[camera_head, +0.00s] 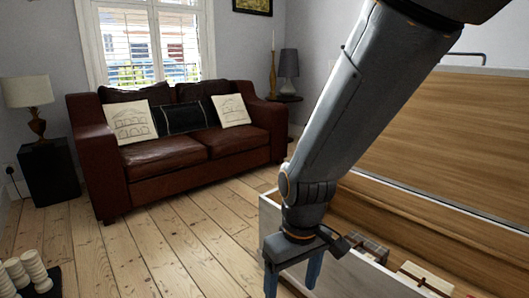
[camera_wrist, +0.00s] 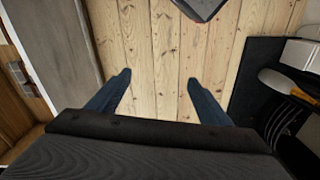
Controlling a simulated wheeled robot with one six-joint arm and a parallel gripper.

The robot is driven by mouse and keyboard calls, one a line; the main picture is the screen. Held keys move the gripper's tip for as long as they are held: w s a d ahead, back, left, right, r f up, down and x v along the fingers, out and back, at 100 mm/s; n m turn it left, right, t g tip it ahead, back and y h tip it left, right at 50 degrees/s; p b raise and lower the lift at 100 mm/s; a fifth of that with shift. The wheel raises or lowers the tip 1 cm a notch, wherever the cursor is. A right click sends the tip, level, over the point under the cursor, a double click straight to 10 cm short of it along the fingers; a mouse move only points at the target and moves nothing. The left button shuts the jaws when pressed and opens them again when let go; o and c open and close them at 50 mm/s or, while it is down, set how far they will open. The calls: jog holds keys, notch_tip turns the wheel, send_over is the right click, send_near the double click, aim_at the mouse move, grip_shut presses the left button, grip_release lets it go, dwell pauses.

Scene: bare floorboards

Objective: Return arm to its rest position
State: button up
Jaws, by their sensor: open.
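My gripper (camera_head: 294,275) hangs fingers-down at the lower middle of the head view, beside an open wooden drawer (camera_head: 268,222). Its blue fingers are apart with nothing between them. In the wrist view my gripper (camera_wrist: 158,98) also shows open, with bare floorboards (camera_wrist: 155,50) visible between and beyond the fingertips. My arm reaches down from the upper right of the head view, bent at the wrist. The lower ends of the fingers run close to the bottom edge of the head view.
The drawer holds several boxes, one cream and brown (camera_head: 424,280), below a wooden cabinet front (camera_head: 450,140). A brown sofa (camera_head: 180,145) stands at the back. A black rack with dishes (camera_wrist: 285,110) lies at right in the wrist view. Floor between sofa and drawer is clear.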

jog(key=s+a+f+b, duration=0.1)
jog(key=s+a+b, duration=0.3)
jog(key=s+a, duration=0.45)
jog(key=s+d+r+m+p, duration=0.2)
jog(key=d+r+m+p, duration=0.4)
jog(key=d+r+p, duration=1.6)
notch_tip(320, 180, up, 4)
jog(key=p, duration=0.7)
jog(key=shift+h, duration=0.3)
